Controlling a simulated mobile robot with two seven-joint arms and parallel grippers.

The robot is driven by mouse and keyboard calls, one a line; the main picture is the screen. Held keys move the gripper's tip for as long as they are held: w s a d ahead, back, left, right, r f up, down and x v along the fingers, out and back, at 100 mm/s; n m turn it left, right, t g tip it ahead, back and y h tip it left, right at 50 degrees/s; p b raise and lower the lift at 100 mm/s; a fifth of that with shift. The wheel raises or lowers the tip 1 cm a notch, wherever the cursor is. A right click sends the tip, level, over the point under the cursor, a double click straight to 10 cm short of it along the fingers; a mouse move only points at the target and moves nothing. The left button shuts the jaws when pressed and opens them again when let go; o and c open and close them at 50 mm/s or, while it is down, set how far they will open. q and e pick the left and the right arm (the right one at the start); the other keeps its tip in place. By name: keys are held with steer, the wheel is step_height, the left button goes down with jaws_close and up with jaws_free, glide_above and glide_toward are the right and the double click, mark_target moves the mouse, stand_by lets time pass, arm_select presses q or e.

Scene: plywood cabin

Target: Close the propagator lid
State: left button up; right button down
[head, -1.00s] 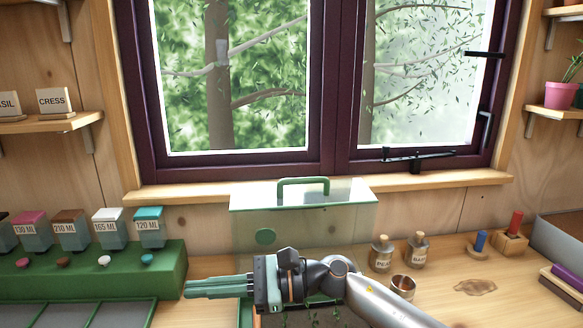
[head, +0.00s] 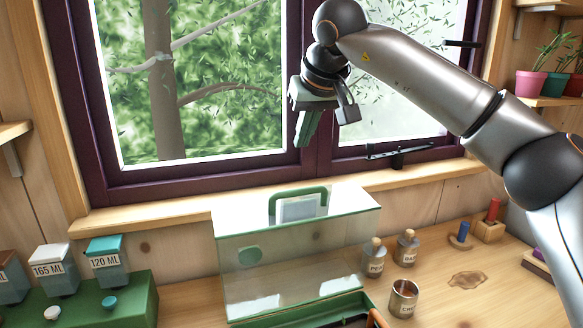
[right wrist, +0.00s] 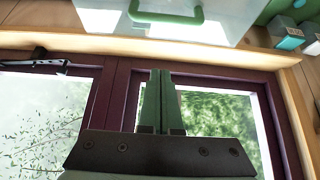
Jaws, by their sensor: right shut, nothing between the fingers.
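The propagator lid (head: 290,262) is a clear box with green edges and a green handle (head: 297,192). It stands raised at the back of the green propagator base (head: 255,322), which is cut off by the bottom edge of the head view. The lid (right wrist: 225,22) and its handle (right wrist: 168,14) also show at the top of the right wrist view. My right gripper (head: 303,143) is up in front of the window, above the lid and apart from it. Its green fingers (right wrist: 160,75) are together and empty. My left gripper is not in view.
Two corked bottles (head: 374,258) and a metal cup (head: 403,298) stand right of the propagator. A green rack with lidded containers (head: 108,262) is at the left. The window frame (head: 300,165) and sill (head: 150,208) are close behind. Plant pots (head: 531,83) stand on a shelf at right.

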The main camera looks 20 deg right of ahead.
steer(key=p+x, duration=0.1)
steer(key=x, duration=0.8)
steer(key=shift+f, duration=0.15)
steer(key=shift+s+f, duration=0.1)
steer(key=shift+f, duration=0.2)
steer(key=shift+s+f, duration=0.2)
steer(key=shift+s, duration=0.65)
steer(key=shift+s+f, duration=0.2)
steer(key=shift+s, duration=0.7)
steer(key=shift+b, duration=0.3)
